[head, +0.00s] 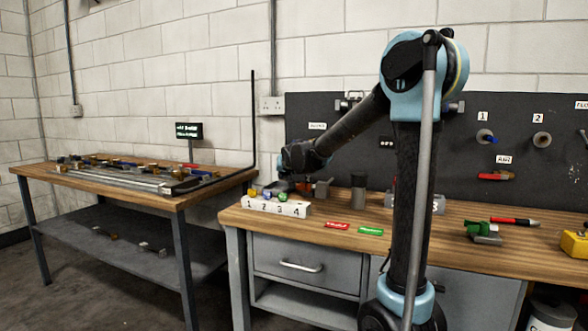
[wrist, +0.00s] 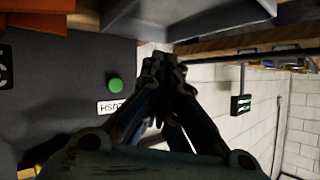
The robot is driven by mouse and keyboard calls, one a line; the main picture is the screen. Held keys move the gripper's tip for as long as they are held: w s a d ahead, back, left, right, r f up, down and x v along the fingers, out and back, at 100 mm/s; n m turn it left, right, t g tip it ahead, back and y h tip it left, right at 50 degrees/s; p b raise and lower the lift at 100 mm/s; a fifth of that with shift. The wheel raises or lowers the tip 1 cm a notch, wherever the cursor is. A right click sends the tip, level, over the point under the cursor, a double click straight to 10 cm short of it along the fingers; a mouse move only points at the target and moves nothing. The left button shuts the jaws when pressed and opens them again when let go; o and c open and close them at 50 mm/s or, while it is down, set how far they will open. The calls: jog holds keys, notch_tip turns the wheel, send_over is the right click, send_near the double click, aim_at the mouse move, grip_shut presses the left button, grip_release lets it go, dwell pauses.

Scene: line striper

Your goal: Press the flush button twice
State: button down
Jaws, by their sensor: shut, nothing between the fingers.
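The green flush button (wrist: 115,85) shows in the wrist view on the dark board, to the left of my fingertips. A white label (wrist: 110,107), upside down and partly hidden, sits beside it and appears to read FLUSH. My gripper (wrist: 165,60) is shut and empty; in that picture it appears apart from the button. In the head view my gripper (head: 284,166) is near the board's left edge, above the workbench. A small white label (head: 317,126) is on the board just above my forearm. The button is not visible in the head view, perhaps behind my arm.
A white block numbered 1 to 4 (head: 272,207) with small coloured pieces stands below my gripper. A second table (head: 100,181) and a small display (head: 189,131) are left.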

jog(key=shift+w, duration=0.1)
jog(key=shift+w+d, duration=0.5)
jog(key=shift+w, duration=0.85)
jog(key=shift+w+d, duration=0.5)
jog(key=shift+w, duration=0.9)
jog(key=shift+w+d, duration=0.5)
jog(key=shift+w, duration=0.85)
jog(key=shift+w+d, duration=0.1)
jog(key=shift+w, duration=0.05)
jog(key=shift+w, duration=0.2)
jog(key=shift+w+d+r, duration=0.1)
jog(key=shift+w+d, duration=0.1)
jog(key=shift+w, duration=0.25)
jog(key=shift+s, duration=0.1)
jog(key=shift+s+a, duration=0.3)
jog(key=shift+s, duration=0.45)
jog(key=shift+s+a, duration=0.3)
jog(key=shift+s, duration=0.5)
jog(key=shift+s+a, duration=0.25)
jog(key=shift+s, duration=0.5)
jog(key=shift+s+a, duration=0.3)
jog(key=shift+s, duration=0.5)
